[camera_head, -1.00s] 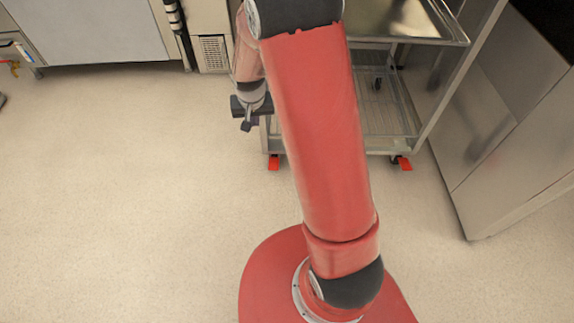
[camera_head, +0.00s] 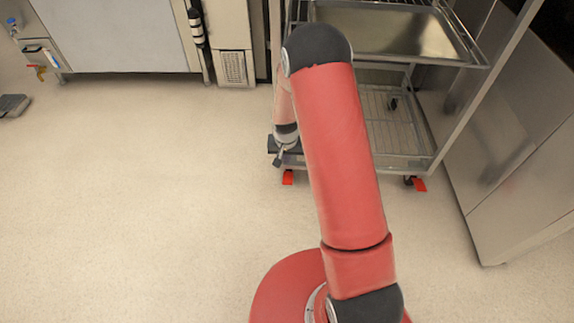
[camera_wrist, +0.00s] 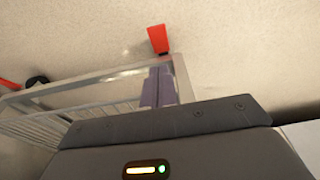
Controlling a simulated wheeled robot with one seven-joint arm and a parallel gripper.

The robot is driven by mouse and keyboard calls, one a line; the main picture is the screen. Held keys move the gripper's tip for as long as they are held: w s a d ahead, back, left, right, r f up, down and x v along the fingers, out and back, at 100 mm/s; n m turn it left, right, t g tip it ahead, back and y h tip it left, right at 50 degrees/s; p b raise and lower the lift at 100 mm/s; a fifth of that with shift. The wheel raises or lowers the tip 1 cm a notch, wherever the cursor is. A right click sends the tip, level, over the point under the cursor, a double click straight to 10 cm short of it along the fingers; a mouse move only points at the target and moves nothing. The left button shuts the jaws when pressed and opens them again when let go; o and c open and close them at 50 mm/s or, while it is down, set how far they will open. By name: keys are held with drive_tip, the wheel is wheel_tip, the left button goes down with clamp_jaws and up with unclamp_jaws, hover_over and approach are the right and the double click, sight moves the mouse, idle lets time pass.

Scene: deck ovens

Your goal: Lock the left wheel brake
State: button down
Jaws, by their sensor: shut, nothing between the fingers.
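The left wheel brake is a small red pedal (camera_head: 288,177) at the foot of the rack cart's front left corner. It also shows in the wrist view (camera_wrist: 158,39), just beyond the cart's corner. My gripper (camera_head: 280,160) is shut and empty, pointing down close above the left pedal. In the wrist view its purple-grey fingers (camera_wrist: 160,88) lie together and overlap the cart's bottom frame, with a gap in the picture between tips and pedal. The right red brake pedal (camera_head: 416,184) is at the cart's front right corner. The left wheel itself is hidden.
The metal rack cart (camera_head: 430,158) has a tray (camera_head: 385,35) on top and a wire shelf below. A steel cabinet (camera_head: 520,150) stands close on its right. The floor (camera_head: 140,190) to the left is clear. A dark flat object (camera_head: 14,105) lies at the far left.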

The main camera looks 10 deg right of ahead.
approach(287, 182)
drive_tip(key=f, duration=0.1)
drive_tip(key=w+f, duration=0.1)
drive_tip(key=f, duration=0.1)
drive_tip(key=f+b, duration=0.1)
drive_tip(key=f, duration=0.1)
drive_tip(key=shift+w+d, duration=0.25)
drive_tip(key=shift+w, duration=0.1)
drive_tip(key=shift+s+a+f, duration=0.1)
drive_tip(key=shift+s+f, duration=0.05)
drive_tip(key=shift+f, duration=0.35)
drive_tip(key=shift+s+f, duration=0.15)
drive_tip(key=shift+s, duration=0.05)
